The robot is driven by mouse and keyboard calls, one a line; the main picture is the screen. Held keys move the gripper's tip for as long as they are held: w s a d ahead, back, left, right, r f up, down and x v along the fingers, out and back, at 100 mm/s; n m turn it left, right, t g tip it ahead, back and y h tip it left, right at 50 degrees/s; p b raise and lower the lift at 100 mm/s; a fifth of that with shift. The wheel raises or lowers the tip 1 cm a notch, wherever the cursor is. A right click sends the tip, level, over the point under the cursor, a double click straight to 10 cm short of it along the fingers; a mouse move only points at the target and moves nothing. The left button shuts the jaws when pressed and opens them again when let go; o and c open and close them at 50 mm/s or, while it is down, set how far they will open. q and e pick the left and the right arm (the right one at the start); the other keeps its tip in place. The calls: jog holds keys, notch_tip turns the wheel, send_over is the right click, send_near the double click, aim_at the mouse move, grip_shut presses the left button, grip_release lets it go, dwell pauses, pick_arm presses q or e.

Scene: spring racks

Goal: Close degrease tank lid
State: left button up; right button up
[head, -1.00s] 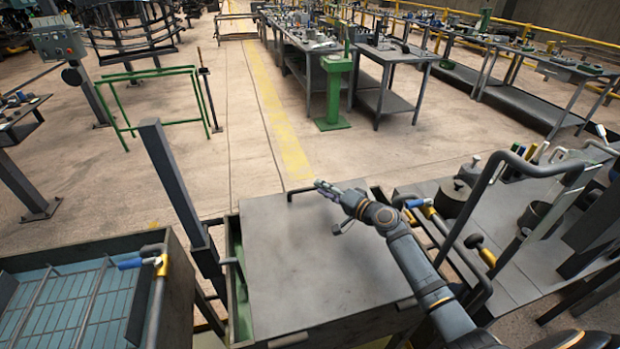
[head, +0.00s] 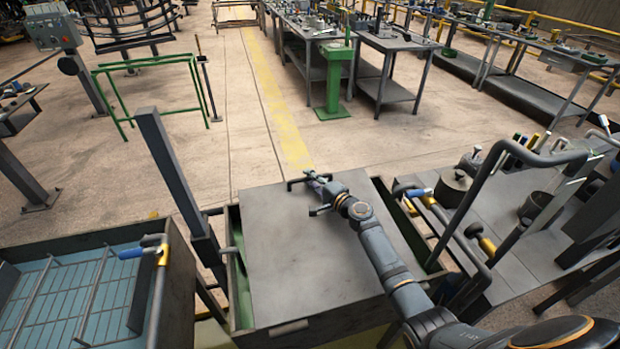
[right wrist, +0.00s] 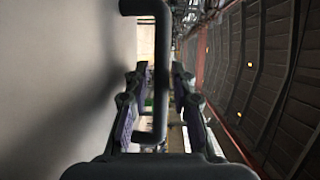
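The degrease tank lid (head: 300,250) is a flat grey plate lying over the tank (head: 238,285), whose green inner walls show along both sides. I cannot tell whether the lid sits flush. A dark bar handle (head: 294,183) stands at its far edge. My right gripper (head: 314,180) is at this handle. In the right wrist view, the handle (right wrist: 160,50) runs between the fingers of my right gripper (right wrist: 156,85), which are apart, with the pale lid face (right wrist: 60,80) at the left. My left gripper is not in view.
A tank with blue liquid and a rack (head: 50,300) stands at the left, with a dark upright post (head: 170,165) beside the lid. A grey bench (head: 500,235) with pots and bent pipes is close on the right.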

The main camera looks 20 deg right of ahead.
aim_at(310, 189)
jog(key=shift+w, duration=0.25)
grip_shut()
jog(key=shift+f, duration=0.1)
jog(key=f+b, duration=0.1)
jog(key=b, duration=0.1)
jog(key=f+b, duration=0.4)
jog(key=shift+w, duration=0.4)
jog(key=shift+s+a+r, duration=0.1)
jog(key=shift+s, duration=0.05)
grip_release()
